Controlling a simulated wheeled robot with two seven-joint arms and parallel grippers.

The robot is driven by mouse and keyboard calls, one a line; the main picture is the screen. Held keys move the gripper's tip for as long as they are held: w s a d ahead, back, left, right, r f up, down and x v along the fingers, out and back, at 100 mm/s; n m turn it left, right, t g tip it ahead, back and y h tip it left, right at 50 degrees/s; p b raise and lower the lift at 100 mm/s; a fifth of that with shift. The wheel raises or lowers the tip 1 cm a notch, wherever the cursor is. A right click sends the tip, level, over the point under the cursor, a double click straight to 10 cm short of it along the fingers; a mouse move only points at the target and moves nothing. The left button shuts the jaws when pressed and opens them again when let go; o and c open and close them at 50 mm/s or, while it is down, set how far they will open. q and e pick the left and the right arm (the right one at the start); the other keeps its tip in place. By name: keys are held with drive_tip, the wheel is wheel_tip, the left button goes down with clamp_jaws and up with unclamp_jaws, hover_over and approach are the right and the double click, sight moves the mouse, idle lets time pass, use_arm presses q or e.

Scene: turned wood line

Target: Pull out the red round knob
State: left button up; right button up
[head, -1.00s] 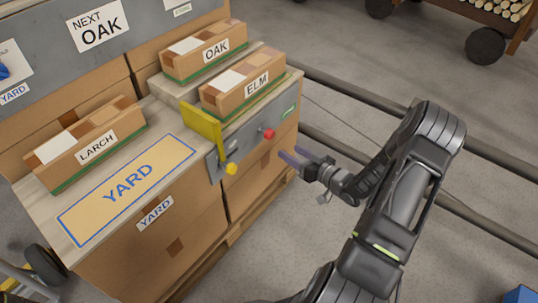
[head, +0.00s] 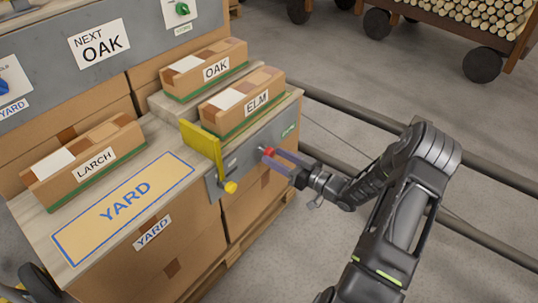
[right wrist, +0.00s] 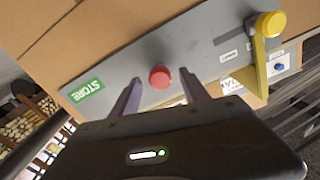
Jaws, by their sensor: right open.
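The red round knob (head: 268,152) sits on the grey panel on the side of the bench. In the right wrist view the red knob (right wrist: 160,77) lies between and just beyond the two fingertips. My right gripper (head: 279,160) is open, with its fingers pointing at the panel and reaching to about the knob. In the right wrist view its fingers (right wrist: 163,92) stand apart on either side of the knob. I cannot tell whether either finger touches it. My left gripper is not in view.
A yellow lever with a round yellow end (head: 230,187) stands left of the knob on the same panel. Boxes marked OAK (head: 204,69), ELM (head: 242,99) and LARCH (head: 84,159) sit on top. Dark rails (head: 350,115) run along the floor behind my right arm.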

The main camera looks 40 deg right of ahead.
sight(272, 155)
drive_tip(key=shift+x, duration=1.65)
drive_tip(key=shift+c, duration=0.2)
clamp_jaws()
